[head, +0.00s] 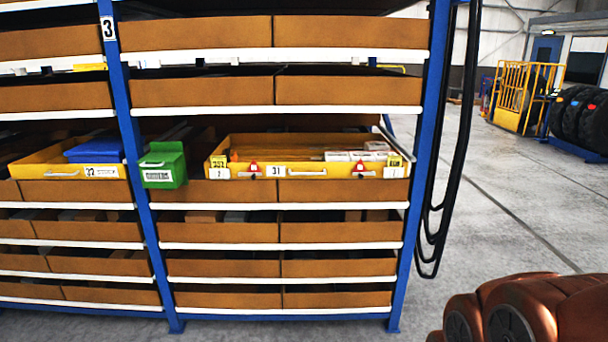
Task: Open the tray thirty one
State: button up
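The yellow tray marked 31 (308,172) sits in the rack's middle level, on the right-hand side of a blue post. Its front has a white handle at the centre and a red-and-white fitting (253,170) on the left, with a similar one (370,170) on the right. Small yellow labels stand at both front corners. White boxes (350,156) show inside toward the right. How far the tray is drawn out, I cannot tell. My gripper is not in view.
Another yellow tray (40,172) with a blue bin (95,150) is to the left. A green bin (163,166) hangs at the post between them. Brown-fronted shelves fill the blue rack (418,165). Black cables (440,220) hang at its right side. Grey floor (510,200) is clear further right.

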aim_at(279, 156)
jog(key=u, duration=0.65)
jog(key=i, duration=0.55)
jog(key=u, duration=0.9)
jog(key=i, duration=1.35)
jog(key=z, duration=1.15)
jog(key=i, duration=0.3)
jog(key=z, duration=0.25)
